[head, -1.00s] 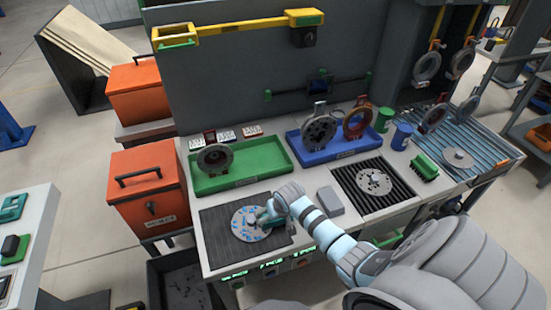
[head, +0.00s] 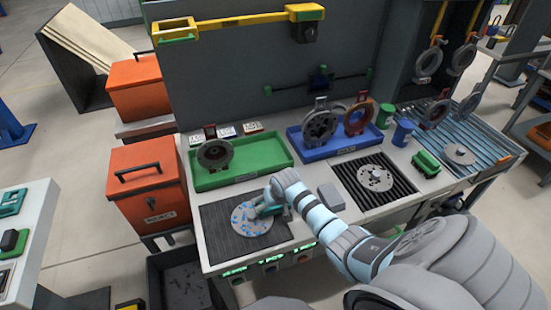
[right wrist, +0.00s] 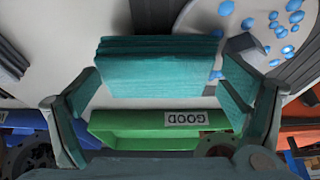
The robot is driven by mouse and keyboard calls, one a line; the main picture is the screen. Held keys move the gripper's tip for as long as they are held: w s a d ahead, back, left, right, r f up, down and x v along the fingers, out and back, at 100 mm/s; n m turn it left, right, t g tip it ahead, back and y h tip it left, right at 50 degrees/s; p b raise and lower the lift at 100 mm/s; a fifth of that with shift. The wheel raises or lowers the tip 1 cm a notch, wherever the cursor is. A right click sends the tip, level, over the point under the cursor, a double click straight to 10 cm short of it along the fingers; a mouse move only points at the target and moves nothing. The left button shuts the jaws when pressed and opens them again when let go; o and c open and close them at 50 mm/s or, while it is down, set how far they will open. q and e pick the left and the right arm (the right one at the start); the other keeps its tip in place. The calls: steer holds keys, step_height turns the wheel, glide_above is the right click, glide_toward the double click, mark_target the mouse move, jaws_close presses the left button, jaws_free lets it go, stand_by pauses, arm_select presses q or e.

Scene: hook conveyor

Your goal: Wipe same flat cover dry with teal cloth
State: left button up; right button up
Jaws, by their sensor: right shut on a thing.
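The flat cover (head: 243,226), a light grey disc with blue drops on it, lies on the dark ribbed mat (head: 220,240) at the front left of the bench. My right gripper (head: 262,208) is shut on the folded teal cloth (right wrist: 160,66), over the right part of the cover. In the right wrist view the cloth sits between the two fingers, and the cover (right wrist: 200,25) with its blue drops and grey knob shows at the upper right. I cannot tell whether the cloth touches the cover. My left gripper is out of view.
A green tray (head: 265,170) with a ring part and a blue tray (head: 335,153) with ring parts stand behind. Another flat cover (head: 375,178) lies on a black grate. A grey block (head: 330,197) and a green brush (head: 426,164) stand nearby. An orange reject bin (head: 147,188) is left.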

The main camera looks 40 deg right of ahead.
steer(key=shift+s+a+r+p, duration=0.15)
steer(key=shift+s+a+p, duration=0.1)
steer(key=shift+s+p, duration=0.5)
steer(key=shift+s+a+f, duration=0.2)
steer(key=shift+s, duration=0.3)
steer(key=shift+s+a+r, duration=0.15)
steer(key=shift+s, duration=0.45)
steer(key=shift+w+r, duration=0.1)
steer(key=shift+r, duration=0.05)
step_height(320, 180, up, 6)
steer(key=shift+f, duration=0.15)
